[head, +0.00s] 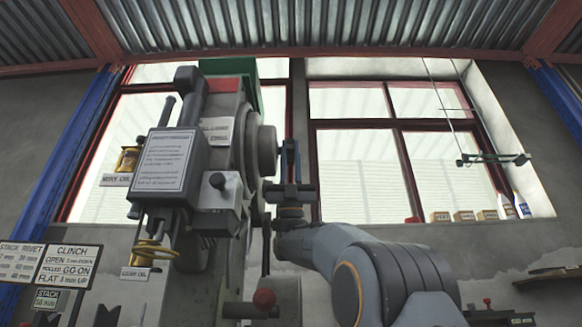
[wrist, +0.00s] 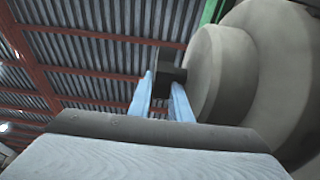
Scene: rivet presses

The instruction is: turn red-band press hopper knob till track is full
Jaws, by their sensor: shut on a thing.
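The press (head: 222,140) with a red band (head: 224,85) across its top stands left of centre in the head view. A round grey drum (head: 266,150) sticks out from its right side and fills the right of the wrist view (wrist: 204,70). My gripper (head: 289,148) points up beside the drum. In the wrist view its blue fingers (wrist: 161,88) are shut on a small dark knob (wrist: 171,64) at the drum's near side. The knob is mostly hidden in the head view. The track and its fill cannot be made out.
A green housing (head: 244,75) rises behind the press top. A sign (head: 70,266) stands at the left. Small boxes (head: 464,216) and bottles (head: 521,204) line the right windowsill. Open space lies right of my gripper.

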